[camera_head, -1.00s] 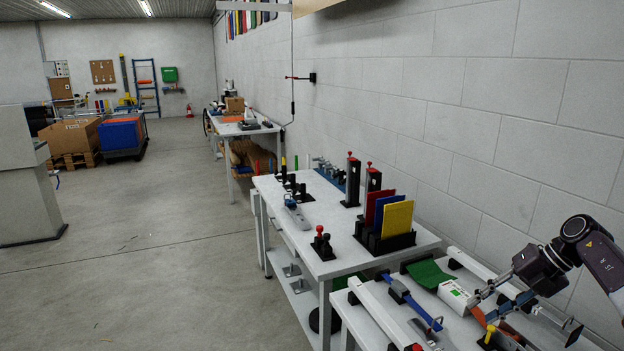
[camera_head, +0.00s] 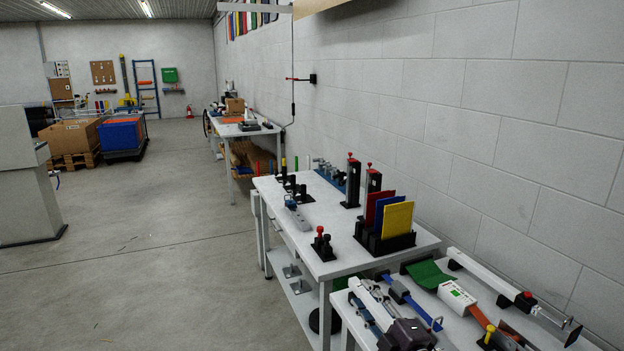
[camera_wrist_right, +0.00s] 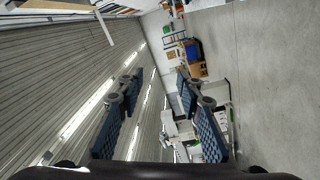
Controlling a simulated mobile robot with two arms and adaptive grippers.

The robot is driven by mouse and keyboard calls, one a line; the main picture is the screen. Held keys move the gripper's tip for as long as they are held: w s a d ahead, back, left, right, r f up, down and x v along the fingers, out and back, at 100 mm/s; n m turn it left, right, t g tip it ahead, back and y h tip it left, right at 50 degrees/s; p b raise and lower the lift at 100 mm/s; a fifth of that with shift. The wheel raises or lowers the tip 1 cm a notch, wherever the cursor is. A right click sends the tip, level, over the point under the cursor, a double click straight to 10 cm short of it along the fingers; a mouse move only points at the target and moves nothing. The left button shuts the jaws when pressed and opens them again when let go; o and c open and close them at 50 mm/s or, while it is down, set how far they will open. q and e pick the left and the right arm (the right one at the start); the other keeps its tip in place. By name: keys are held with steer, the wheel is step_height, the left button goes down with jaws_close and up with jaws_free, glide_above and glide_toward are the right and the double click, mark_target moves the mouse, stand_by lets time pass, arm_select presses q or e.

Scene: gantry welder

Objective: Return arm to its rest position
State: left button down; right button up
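My right gripper (camera_head: 362,300) is low in the head view, over the near left part of the front bench (camera_head: 465,335). Its dark wrist (camera_head: 407,336) is at the bottom edge and its fingers point up and to the left. In the right wrist view the two fingers with blue pads (camera_wrist_right: 158,88) stand apart with nothing between them, so the gripper is open and empty. The rest of my right arm is out of the head view. My left gripper is not in view.
Red, blue and yellow plates (camera_head: 397,220) stand in a black rack behind. Open floor (camera_head: 150,270) lies to the left.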

steer(key=s+d+f+m+g+h, duration=0.2)
steer(key=s+d+f+m+h, duration=0.2)
steer(key=s+f+m, duration=0.3)
steer(key=s+d+f+m+g+h, duration=0.35)
steer(key=s+f+m, duration=0.25)
steer(key=s, duration=0.3)
steer(key=s+f+m+g, duration=0.2)
steer(key=s+f+g, duration=0.15)
steer(key=s, duration=1.05)
steer(key=s+f+m+g, duration=0.15)
steer(key=s+g, duration=0.35)
steer(key=s, duration=0.9)
step_height(320, 180, down, 31)
steer(key=g+b, duration=0.1)
steer(key=b, duration=0.4)
steer(key=s+d+f+b, duration=0.1)
steer(key=s+f+b, duration=0.1)
steer(key=s+f, duration=0.7)
steer(key=s+d+f+g+b, duration=0.1)
steer(key=s+d+f+b, duration=0.1)
steer(key=s+f, duration=0.7)
step_height(320, 180, down, 4)
steer(key=shift+f+b, duration=0.15)
steer(key=shift+b, duration=0.35)
